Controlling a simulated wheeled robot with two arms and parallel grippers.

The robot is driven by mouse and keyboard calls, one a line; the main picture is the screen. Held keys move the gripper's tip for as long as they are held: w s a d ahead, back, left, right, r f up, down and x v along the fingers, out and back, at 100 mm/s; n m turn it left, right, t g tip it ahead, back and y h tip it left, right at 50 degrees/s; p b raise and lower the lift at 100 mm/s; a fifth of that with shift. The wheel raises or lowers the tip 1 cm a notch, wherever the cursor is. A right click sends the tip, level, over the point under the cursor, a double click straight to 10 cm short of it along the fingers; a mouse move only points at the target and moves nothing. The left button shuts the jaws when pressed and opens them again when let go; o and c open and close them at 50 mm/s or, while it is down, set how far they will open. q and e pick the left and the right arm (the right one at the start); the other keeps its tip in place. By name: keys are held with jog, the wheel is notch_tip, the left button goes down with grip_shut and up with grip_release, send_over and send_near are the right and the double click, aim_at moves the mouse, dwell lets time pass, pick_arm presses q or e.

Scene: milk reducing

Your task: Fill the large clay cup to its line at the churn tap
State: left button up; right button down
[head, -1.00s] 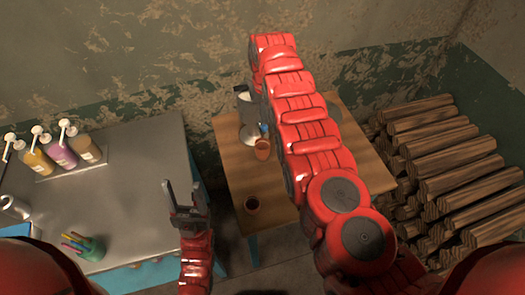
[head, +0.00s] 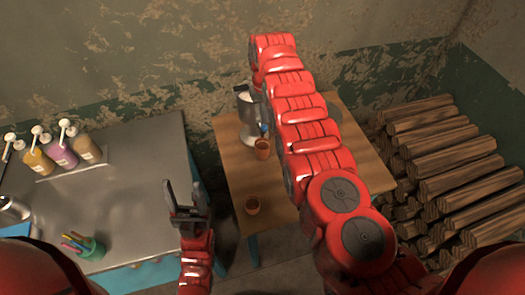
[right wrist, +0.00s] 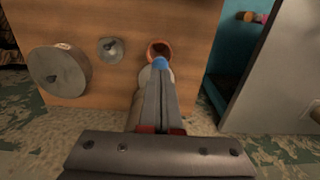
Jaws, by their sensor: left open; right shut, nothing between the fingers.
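The larger-looking clay cup (head: 262,149) stands upright on the wooden table, beside the metal churn (head: 248,130) at its tap side. In the right wrist view the cup (right wrist: 157,47) is just beyond the blue tap handle (right wrist: 160,63); its milk level cannot be made out. My right gripper (right wrist: 160,82) is shut and empty, its tips over the churn and close to the handle; whether they touch it is unclear. My left gripper (head: 186,195) is open and empty, left of the table.
A smaller clay cup (head: 252,205) stands near the table's front left. A large round vessel (right wrist: 60,72) and a small metal piece (right wrist: 110,48) share the table. The grey counter (head: 130,180) holds pump bottles (head: 60,150) and a pen cup (head: 90,248). Logs (head: 440,160) are stacked right.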

jog(key=shift+f, duration=0.15)
jog(key=shift+f+b, duration=1.2)
jog(key=shift+f, duration=0.35)
jog(key=shift+r, duration=0.15)
dwell(4.8)
jog(key=shift+r+p, duration=0.35)
jog(key=shift+p, duration=0.05)
notch_tip(320, 180, up, 6)
jog(key=shift+f+p, duration=0.1)
jog(key=shift+p, duration=0.85)
jog(key=shift+r, duration=0.25)
